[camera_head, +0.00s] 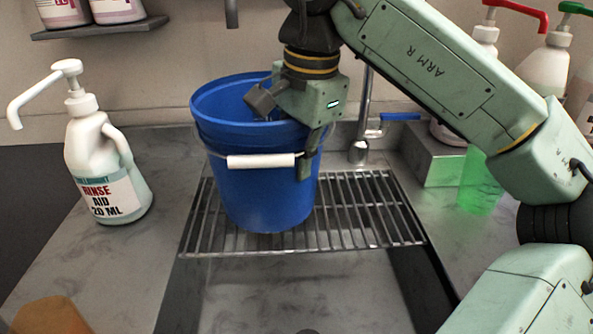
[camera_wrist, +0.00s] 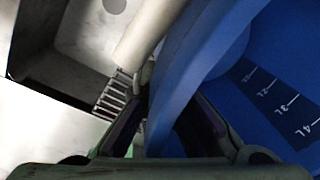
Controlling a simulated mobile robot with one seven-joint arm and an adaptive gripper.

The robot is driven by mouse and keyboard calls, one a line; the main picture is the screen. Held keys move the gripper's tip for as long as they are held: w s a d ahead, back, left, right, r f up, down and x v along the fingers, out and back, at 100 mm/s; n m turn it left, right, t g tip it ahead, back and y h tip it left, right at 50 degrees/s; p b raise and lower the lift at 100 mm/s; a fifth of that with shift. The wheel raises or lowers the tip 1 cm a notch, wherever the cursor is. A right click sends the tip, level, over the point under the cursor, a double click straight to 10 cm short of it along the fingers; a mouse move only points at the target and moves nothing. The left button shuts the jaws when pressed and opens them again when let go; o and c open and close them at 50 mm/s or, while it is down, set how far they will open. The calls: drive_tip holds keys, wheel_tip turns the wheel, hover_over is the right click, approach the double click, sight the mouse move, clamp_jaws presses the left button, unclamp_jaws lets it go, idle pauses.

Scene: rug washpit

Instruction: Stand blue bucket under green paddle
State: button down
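The blue bucket (camera_head: 262,195), with a white handle grip (camera_head: 262,161), stands upright on the wire rack. Its rim and inner volume marks show in the wrist view (camera_wrist: 240,80). My gripper (camera_head: 290,140) straddles the right part of its rim, one finger inside and one outside. In the wrist view my gripper (camera_wrist: 168,115) looks shut on the bucket wall; the inner fingertip is partly hidden. The green paddle (camera_head: 574,8) tops a white pump bottle at the upper right, cut by the picture's edge.
A wire rack (camera_head: 370,215) spans the sink. A tap with a blue lever (camera_head: 400,116) stands behind it. A red-paddled pump (camera_head: 520,14) is also there. A rinse-aid bottle (camera_head: 103,165) stands left.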

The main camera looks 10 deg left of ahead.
sight(297, 198)
drive_tip(key=f, duration=0.1)
drive_tip(key=f+p, duration=0.1)
drive_tip(key=f, duration=0.1)
drive_tip(key=shift+w+a+f, duration=0.2)
drive_tip(key=shift+w+a, duration=0.1)
drive_tip(key=shift+w, duration=0.1)
drive_tip(key=shift+f, duration=0.1)
drive_tip(key=shift+f, duration=0.15)
drive_tip(key=c, duration=1.8)
unclamp_jaws()
drive_tip(key=r, duration=0.8)
drive_tip(key=s+d+r, duration=0.1)
drive_tip(key=r, duration=0.3)
drive_tip(key=shift+r, duration=0.15)
